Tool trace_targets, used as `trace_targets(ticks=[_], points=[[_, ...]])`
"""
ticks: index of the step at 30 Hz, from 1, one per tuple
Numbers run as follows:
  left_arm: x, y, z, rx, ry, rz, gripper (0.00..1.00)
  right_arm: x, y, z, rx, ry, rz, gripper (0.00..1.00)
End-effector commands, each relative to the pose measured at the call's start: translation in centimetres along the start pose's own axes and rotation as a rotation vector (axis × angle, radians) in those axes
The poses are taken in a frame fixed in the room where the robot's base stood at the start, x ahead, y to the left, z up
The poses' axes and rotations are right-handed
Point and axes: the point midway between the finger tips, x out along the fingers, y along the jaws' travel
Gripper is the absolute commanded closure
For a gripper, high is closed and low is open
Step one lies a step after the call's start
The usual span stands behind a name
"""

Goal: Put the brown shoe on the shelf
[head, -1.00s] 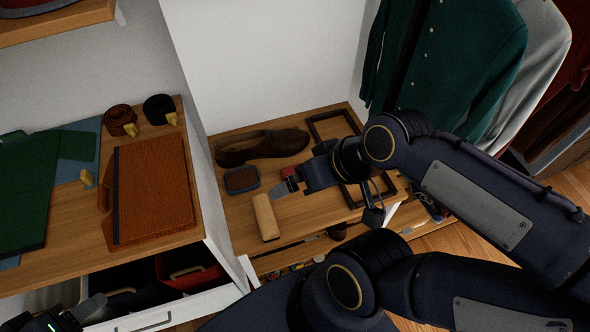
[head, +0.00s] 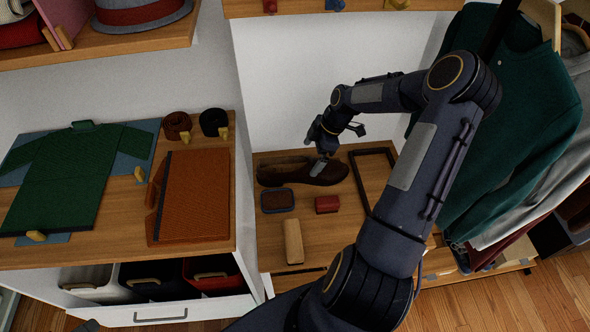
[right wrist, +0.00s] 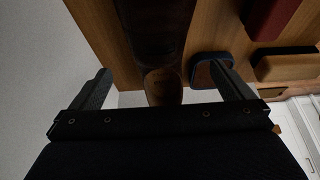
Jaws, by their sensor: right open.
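The brown shoe (head: 278,174) lies on the wooden top of a low unit (head: 328,240) in the head view. In the right wrist view the dark shoe (right wrist: 155,30) runs between my finger lines, with a lighter brown end near the palm. My right gripper (head: 320,166) is over the right part of the shoe. Its two fingers (right wrist: 162,72) are apart, one to each side of the shoe; I cannot tell whether they touch it. A wooden shelf (head: 430,7) crosses the top of the head view. Only a small tip of my left gripper (head: 88,326) shows at the bottom left.
Near the shoe are a blue-rimmed brush (head: 278,200), a red block (head: 327,204), a tan block (head: 293,241) and a dark frame (head: 372,170). Hanging clothes (head: 520,110) stand right. A desk (head: 110,250) with a folded green shirt is left. A hat shelf (head: 110,50) is upper left.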

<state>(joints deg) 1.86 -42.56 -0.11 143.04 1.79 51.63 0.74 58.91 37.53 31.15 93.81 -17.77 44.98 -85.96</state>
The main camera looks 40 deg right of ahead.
Motion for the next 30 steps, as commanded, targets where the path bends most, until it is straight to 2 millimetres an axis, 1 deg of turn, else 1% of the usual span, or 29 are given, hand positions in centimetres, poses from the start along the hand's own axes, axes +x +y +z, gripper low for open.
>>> trace_targets(ticks=[8,13,16,20,25,26,30], points=[[-0.7,0.3,-0.3,0.0,0.0,0.0,0.46,3.0,-0.1,-0.1,-0.003,0.003,-0.004,0.0],[-1.6,0.8,-0.8,0.0,0.0,0.0,0.46,5.5,-0.2,-0.3,-0.002,0.004,-0.007,0.0],[-1.7,0.8,-0.9,0.0,0.0,0.0,0.46,6.9,-0.1,-0.2,-0.002,0.003,-0.004,0.0],[-1.8,0.8,-0.9,0.0,0.0,0.0,0.46,7.6,-0.1,-0.1,-0.001,0.002,-0.002,0.0],[-1.7,0.8,-0.9,0.0,0.0,0.0,0.46,7.6,-0.1,-0.1,-0.001,0.001,-0.001,0.0],[-1.7,0.8,-0.9,0.0,0.0,0.0,0.46,7.6,-0.1,-0.1,-0.001,0.001,-0.001,0.01],[-1.7,0.8,-0.9,0.0,0.0,0.0,0.46,7.6,-0.1,-0.1,-0.001,0.001,-0.001,0.2]])
